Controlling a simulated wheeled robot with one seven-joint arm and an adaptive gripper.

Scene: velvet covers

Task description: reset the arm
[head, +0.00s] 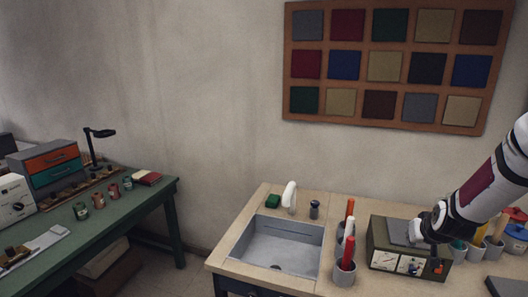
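My arm comes in from the right edge in the head view, white and black with a dark red panel. It slopes down to the left. Its end, with my gripper (428,232), is over or in front of the right part of a dark green box-shaped device (380,256). I cannot tell whether it touches the device. The fingers are too small and dark to make out, so I cannot see whether they are open or hold anything.
A wooden counter (232,247) has an inset grey sink (290,239). Grey cups (344,273) with red-handled tools stand left of the device; more containers stand right. A green bench (110,230) is at left. A swatch board (350,72) hangs on the wall.

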